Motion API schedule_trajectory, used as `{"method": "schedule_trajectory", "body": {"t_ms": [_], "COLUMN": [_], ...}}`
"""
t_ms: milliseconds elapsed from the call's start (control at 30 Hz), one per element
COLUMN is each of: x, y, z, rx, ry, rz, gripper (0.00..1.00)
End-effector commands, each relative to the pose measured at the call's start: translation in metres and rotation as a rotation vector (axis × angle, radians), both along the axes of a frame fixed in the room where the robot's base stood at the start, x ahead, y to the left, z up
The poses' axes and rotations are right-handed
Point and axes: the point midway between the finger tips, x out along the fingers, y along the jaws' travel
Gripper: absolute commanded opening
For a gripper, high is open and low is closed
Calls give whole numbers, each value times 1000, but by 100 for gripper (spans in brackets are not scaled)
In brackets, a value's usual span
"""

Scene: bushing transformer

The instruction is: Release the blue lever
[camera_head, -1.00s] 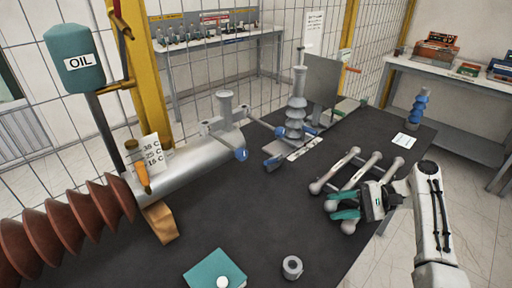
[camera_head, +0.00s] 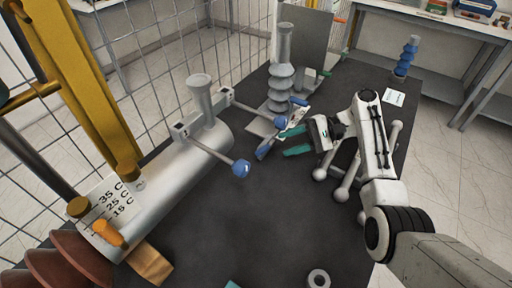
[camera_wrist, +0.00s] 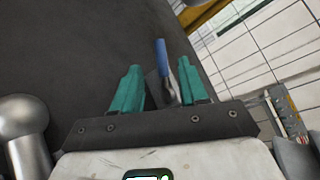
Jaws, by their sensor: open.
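My gripper (camera_head: 292,141) has teal fingers, open with a gap between them, and points left over the dark table. In the wrist view, a blue lever (camera_wrist: 162,58) with a grey shank lies between and beyond the open fingers (camera_wrist: 157,88); I see no finger closed on it. In the head view, a blue lever handle (camera_head: 264,149) is just left of the fingertips, by the base of the grey ribbed insulator (camera_head: 281,75). Another blue handle (camera_head: 299,101) is at the right of that base. Contact cannot be told.
Grey rods with round ends (camera_head: 341,194) lie under my arm. A ring (camera_head: 318,279) sits at the front. The middle of the table (camera_head: 240,220) is clear.

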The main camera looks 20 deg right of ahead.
Motion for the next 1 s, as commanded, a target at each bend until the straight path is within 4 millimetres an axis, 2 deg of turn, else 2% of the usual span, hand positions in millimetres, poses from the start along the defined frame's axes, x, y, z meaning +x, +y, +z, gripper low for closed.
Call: {"method": "schedule_trajectory", "body": {"t_ms": [300, 500, 667, 933, 1000], "x": [8, 12, 14, 14, 14], "y": [57, 81, 88, 89, 89], "z": [-12, -19, -22, -22, -22], "rx": [0, 0, 1, 1, 1], "ry": [1, 0, 0, 0, 0], "rz": [3, 2, 1, 1, 1], "gripper": [43, 43, 43, 43, 38]}}
